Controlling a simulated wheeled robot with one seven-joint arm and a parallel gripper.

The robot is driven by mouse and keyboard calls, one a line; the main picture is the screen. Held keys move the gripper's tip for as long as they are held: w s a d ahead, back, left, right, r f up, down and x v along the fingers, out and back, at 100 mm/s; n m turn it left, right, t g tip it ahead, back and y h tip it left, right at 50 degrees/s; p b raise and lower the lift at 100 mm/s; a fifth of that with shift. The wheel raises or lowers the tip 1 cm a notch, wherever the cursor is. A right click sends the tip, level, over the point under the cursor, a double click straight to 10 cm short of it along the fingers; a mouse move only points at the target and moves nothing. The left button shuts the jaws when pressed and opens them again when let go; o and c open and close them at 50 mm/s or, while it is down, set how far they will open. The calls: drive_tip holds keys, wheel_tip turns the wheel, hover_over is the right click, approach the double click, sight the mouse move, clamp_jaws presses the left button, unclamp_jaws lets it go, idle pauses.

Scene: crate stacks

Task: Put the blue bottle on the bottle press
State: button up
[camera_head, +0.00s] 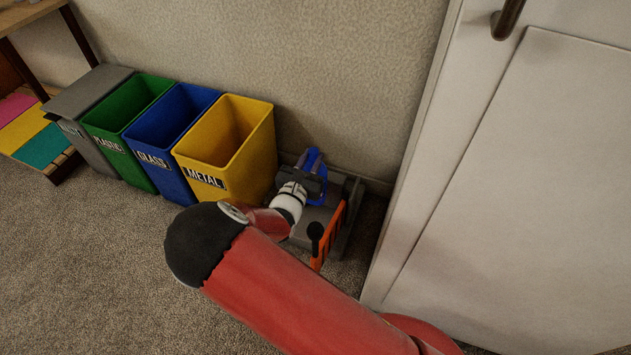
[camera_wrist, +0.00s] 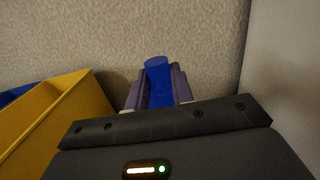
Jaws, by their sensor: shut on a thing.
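The blue bottle (camera_wrist: 158,80) is between the two fingers of my gripper (camera_wrist: 158,96) in the wrist view, and the fingers are shut on it. In the head view the blue bottle (camera_head: 317,170) shows at the end of my red arm, partly hidden by my gripper (camera_head: 314,178). The bottle press (camera_head: 348,215) is a grey frame with an orange part, on the floor right of the yellow bin. My gripper and the bottle are over the back part of the press. I cannot tell whether the bottle touches it.
A yellow METAL bin (camera_head: 250,155) stands just left of the press, with a blue GLASS bin (camera_head: 170,165), a green PLASTIC bin (camera_head: 112,135) and a grey bin (camera_head: 90,100) further left. A wall is behind. A white door (camera_head: 520,180) is close on the right.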

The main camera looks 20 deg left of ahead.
drive_tip(key=shift+w+d, duration=0.15)
drive_tip(key=shift+w, duration=0.9)
drive_tip(key=f+b, duration=0.2)
drive_tip(key=f, duration=0.9)
drive_tip(key=shift+w+f+b, duration=0.2)
drive_tip(key=shift+b, duration=0.2)
drive_tip(key=shift+w+f, duration=0.1)
drive_tip(key=shift+w, duration=0.05)
drive_tip(key=o, duration=0.7)
drive_tip(key=shift+o, duration=0.2)
drive_tip(key=s+a+p, duration=0.1)
drive_tip(key=s, duration=1.1)
drive_tip(key=shift+f, duration=0.2)
